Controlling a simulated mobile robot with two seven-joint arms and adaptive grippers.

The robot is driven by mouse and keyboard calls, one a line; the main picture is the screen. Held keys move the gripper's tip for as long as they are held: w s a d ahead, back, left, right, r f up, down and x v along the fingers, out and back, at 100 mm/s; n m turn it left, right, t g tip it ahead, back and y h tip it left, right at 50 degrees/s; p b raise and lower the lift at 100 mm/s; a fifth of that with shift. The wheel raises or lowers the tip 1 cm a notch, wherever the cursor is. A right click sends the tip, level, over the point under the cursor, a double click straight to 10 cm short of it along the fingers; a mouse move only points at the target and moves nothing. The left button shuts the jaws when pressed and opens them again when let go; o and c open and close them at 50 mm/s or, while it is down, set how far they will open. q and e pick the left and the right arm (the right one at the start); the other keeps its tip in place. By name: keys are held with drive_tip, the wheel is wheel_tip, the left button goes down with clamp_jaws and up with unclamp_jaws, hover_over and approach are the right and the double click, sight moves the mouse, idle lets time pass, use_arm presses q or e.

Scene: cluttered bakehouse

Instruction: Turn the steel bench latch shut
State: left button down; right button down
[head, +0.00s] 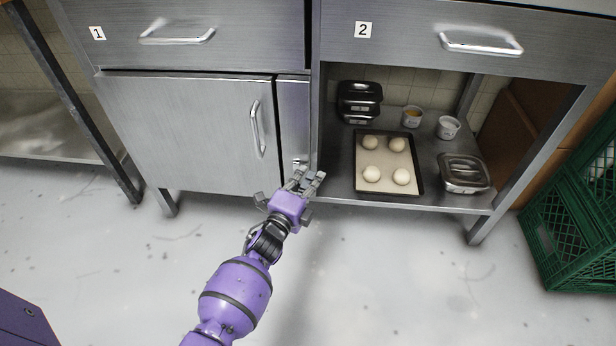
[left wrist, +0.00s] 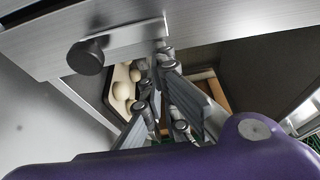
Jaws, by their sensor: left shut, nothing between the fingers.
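The steel bench latch (left wrist: 125,42) shows in the left wrist view as a flat metal bar with a dark round knob (left wrist: 88,57) at its left end. It is fixed on the steel front of the bench. In the head view only a small part of the latch (head: 297,162) shows, low on the narrow post beside the cabinet door. My left gripper (head: 310,180) is shut and empty, just below and in front of the latch. Its fingers (left wrist: 168,98) show near the bar's right end; whether they touch cannot be told. My right gripper is not in view.
The closed cabinet door (head: 190,130) is left of the post. The open shelf on the right holds a baking tray (head: 358,178) with several dough balls, black tins (head: 358,102), two cups and a lidded steel container (head: 463,173). Green crates (head: 570,230) stand far right. The floor in front is clear.

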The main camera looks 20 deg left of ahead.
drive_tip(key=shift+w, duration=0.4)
use_arm(q)
drive_tip(key=shift+a+r+n, duration=0.1)
drive_tip(key=shift+n, duration=0.2)
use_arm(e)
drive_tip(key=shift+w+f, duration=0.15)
